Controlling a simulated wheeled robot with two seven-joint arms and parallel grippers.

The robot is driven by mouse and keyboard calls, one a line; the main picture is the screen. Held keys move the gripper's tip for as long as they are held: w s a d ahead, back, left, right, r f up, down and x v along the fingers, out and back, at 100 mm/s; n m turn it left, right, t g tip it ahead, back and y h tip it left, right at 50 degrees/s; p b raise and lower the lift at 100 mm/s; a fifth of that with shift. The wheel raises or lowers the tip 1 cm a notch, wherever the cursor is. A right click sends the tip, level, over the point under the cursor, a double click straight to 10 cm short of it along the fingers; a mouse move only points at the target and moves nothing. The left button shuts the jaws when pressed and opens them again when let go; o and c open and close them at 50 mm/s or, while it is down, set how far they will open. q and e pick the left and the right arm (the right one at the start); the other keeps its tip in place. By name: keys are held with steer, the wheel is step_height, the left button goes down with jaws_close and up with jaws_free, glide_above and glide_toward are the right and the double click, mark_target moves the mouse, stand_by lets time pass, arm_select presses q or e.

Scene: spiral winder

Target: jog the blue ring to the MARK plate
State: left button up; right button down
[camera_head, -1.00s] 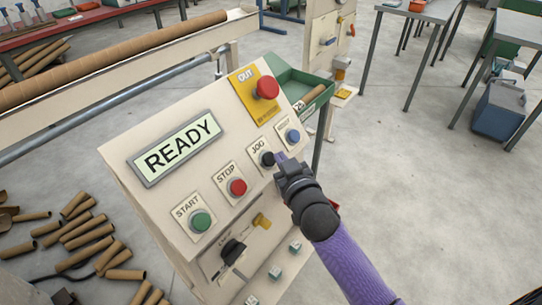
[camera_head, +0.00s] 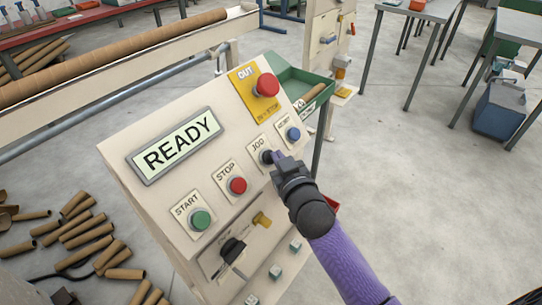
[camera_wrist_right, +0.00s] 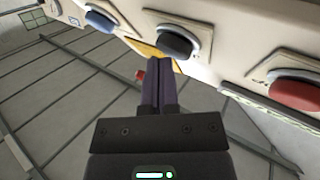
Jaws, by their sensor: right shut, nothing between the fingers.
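The control panel (camera_head: 155,195) carries a READY display (camera_head: 175,146). Its black JOG button (camera_head: 265,157) sits between the red STOP button (camera_head: 237,185) and a blue button (camera_head: 293,134). My right gripper (camera_head: 277,156) is shut and empty, its fingertips at the JOG button; I cannot tell whether they touch it. In the right wrist view the shut fingers (camera_wrist_right: 157,62) point just below the black button (camera_wrist_right: 174,42). The blue ring and the MARK plate are not discernible in these views. My left gripper is not in view.
The green START button (camera_head: 200,220) is at the panel's lower left, and a red emergency stop (camera_head: 266,85) at its top. A long brown tube (camera_head: 110,60) lies behind the panel. Loose cardboard tubes (camera_head: 85,235) litter the floor at left.

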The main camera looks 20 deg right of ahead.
steer(key=shift+w+a+f, duration=0.15)
steer(key=shift+w+f, duration=0.05)
stand_by(0.3)
stand_by(0.3)
steer(key=shift+s+d+r+p, duration=0.35)
steer(key=shift+s+r+p, duration=0.25)
steer(key=shift+p, duration=0.15)
steer(key=shift+f, duration=0.1)
steer(key=shift+w+f, duration=0.1)
steer(key=shift+w, duration=0.05)
